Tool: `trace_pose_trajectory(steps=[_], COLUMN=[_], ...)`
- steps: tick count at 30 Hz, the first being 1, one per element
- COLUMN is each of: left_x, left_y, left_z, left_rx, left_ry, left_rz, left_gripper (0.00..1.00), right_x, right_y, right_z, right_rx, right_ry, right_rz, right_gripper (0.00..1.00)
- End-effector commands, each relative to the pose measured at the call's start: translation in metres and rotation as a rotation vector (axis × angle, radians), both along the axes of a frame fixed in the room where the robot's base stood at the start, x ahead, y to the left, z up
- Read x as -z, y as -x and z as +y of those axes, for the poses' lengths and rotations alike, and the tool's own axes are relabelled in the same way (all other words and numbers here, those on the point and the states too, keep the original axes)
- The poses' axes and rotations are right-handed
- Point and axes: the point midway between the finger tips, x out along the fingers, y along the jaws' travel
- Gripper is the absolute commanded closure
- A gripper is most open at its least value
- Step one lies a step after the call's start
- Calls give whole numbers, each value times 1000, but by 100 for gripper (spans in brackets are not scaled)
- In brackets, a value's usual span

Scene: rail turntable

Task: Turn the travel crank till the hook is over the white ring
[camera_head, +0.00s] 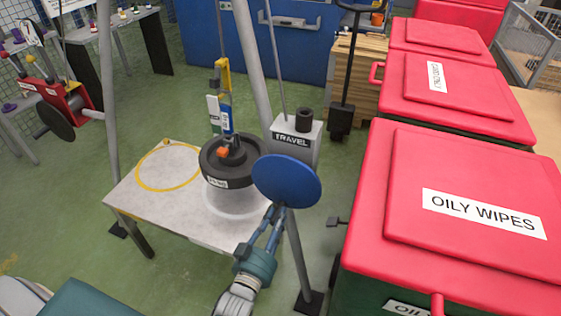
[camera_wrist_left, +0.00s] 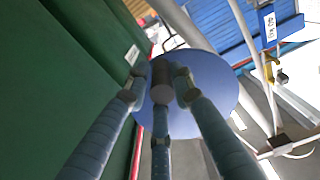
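The travel crank is a blue disc (camera_head: 287,181) on the front of the grey box marked TRAVEL (camera_head: 292,140). My left gripper (camera_head: 275,217) reaches up to it from below. In the left wrist view, its fingers (camera_wrist_left: 160,92) close around the brownish knob (camera_wrist_left: 162,76) on the blue disc. A yellow and blue hoist block (camera_head: 224,100) hangs by the near frame leg, its hook at the black round weight (camera_head: 216,172). My right gripper is out of view.
A yellow ring (camera_head: 146,182) marks the left of the pale table (camera_head: 180,207). A red unit with a dark disc (camera_head: 57,120) sits on the left frame leg. Red-lidded bins (camera_head: 400,215) stand close on the right. Green floor is open at left.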

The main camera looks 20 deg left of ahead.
Motion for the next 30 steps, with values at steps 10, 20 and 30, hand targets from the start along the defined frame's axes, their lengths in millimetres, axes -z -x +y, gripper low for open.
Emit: trace_pose_trajectory(steps=[10, 20, 30], left_x=[0, -1, -1], left_y=[0, 20, 48], left_z=[0, 1, 1], left_rx=[0, -1, -1], left_ry=[2, 3, 3], left_rz=[-1, 1, 0], left_gripper=[53, 53, 53], right_x=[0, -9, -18], right_y=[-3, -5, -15], right_z=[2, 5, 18], right_rx=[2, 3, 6], right_ry=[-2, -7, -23], right_rz=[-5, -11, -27], right_gripper=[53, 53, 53])
